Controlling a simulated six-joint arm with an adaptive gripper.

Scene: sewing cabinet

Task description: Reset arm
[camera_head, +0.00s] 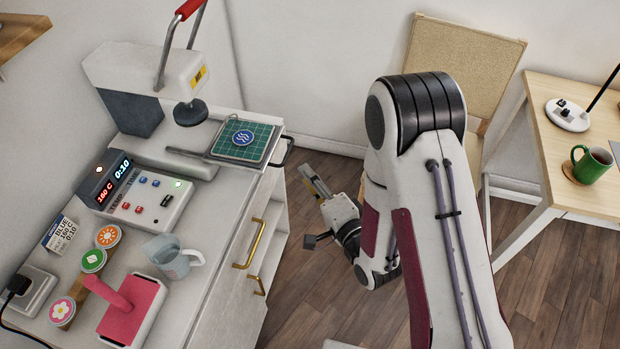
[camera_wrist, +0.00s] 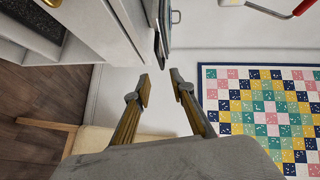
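My gripper (camera_head: 315,183) hangs in free air to the right of the white cabinet (camera_head: 228,262), above the wooden floor. In the wrist view its two yellow-brown fingers (camera_wrist: 161,90) stand apart with nothing between them. My arm fills the right middle of the head view and hides part of the floor and the chair. The gripper appears apart from the cabinet and its handles.
A press (camera_head: 150,75) with a red-tipped lever stands on the cabinet. A blue round patch (camera_head: 243,138) lies on its green mat (camera_head: 262,146). A chair (camera_head: 462,65) stands behind.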

